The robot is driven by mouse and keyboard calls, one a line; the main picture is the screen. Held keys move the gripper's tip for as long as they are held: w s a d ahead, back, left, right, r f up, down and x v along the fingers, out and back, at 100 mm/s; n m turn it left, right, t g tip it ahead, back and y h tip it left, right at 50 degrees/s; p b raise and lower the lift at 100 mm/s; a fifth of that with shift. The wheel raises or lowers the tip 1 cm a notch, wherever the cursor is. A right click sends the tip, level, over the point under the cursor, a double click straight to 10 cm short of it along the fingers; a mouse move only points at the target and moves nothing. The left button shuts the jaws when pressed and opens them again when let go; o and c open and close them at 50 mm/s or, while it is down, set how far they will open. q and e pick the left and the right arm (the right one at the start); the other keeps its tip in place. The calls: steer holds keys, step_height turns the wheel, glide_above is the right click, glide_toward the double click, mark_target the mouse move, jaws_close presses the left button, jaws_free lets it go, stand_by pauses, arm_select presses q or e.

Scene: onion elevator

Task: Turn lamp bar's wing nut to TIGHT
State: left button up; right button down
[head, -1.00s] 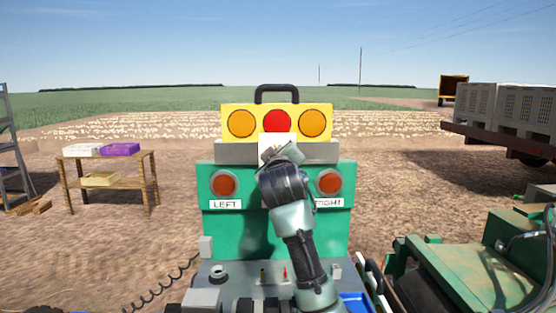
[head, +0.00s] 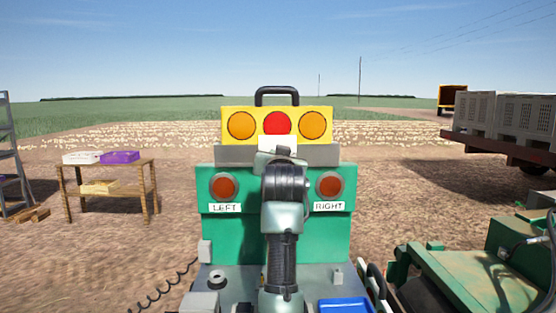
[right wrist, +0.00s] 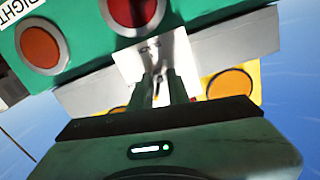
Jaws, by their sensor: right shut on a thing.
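The yellow lamp bar (head: 259,119), with two orange lamps and a red one between them, sits on a grey beam above the green panel. A white plate (head: 277,141) is at its lower middle and shows in the right wrist view (right wrist: 128,66) too. My right gripper (right wrist: 160,88) is in front of this plate, shut on a small silvery piece, the wing nut (right wrist: 159,92), mostly hidden between the fingers. In the head view my right gripper and arm cover the nut. My left gripper is not in view.
The green panel (head: 237,243) carries two red lamps labelled LEFT and RIGHT. A blue tray (head: 345,305) is at the lower right, beside green machinery (head: 480,270). A wooden table (head: 110,163) with boxes stands at the left, a trailer with grey crates (head: 525,114) at the right.

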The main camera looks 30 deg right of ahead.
steer(key=m, duration=0.7)
steer(key=m+p, duration=0.1)
steer(key=m, duration=0.3)
steer(key=shift+r, duration=0.25)
stand_by(0.4)
steer(key=c, duration=1.3)
jaws_free()
steer(key=shift+c, duration=0.2)
steer(key=shift+d+f, duration=0.1)
steer(key=shift+f, duration=0.05)
steer(key=shift+f, duration=0.1)
